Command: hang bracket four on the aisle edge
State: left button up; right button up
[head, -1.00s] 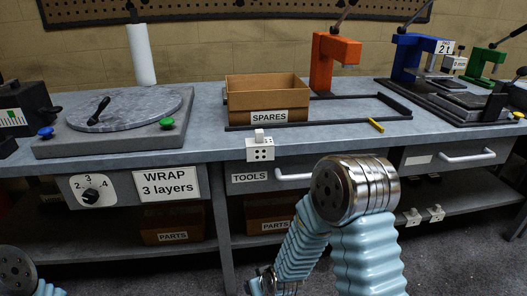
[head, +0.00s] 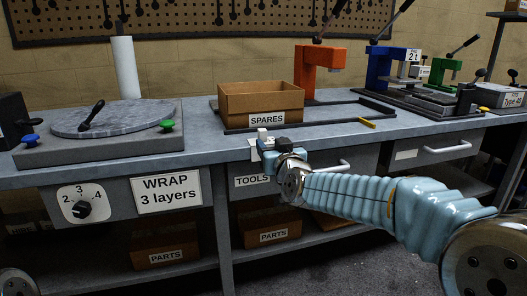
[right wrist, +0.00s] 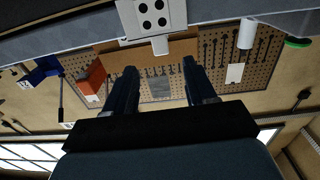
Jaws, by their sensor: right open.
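The white bracket with four dots (right wrist: 153,18) sits at the bench's front edge, its face toward me. In the head view the bracket (head: 254,152) is partly covered by my right gripper (head: 268,150), and its white top stub shows above the bench edge. In the right wrist view my right gripper (right wrist: 158,84) is open and empty. Its two dark fingers point toward the bracket, which lies beyond the fingertips, roughly centred between them. The bench's front edge (head: 100,172) runs across the head view. My left gripper is out of view.
A SPARES box (head: 262,102) stands behind the bracket on the bench. A TOOLS drawer (head: 250,181) with a handle is just below. A turntable (head: 115,118) stands at left, an orange press (head: 318,68) behind. A yellow piece (head: 366,123) lies to the right.

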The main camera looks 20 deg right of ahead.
aim_at(264, 134)
jog(key=w, duration=0.6)
jog(key=shift+w+b, duration=0.25)
jog(key=shift+b, duration=0.15)
grip_shut()
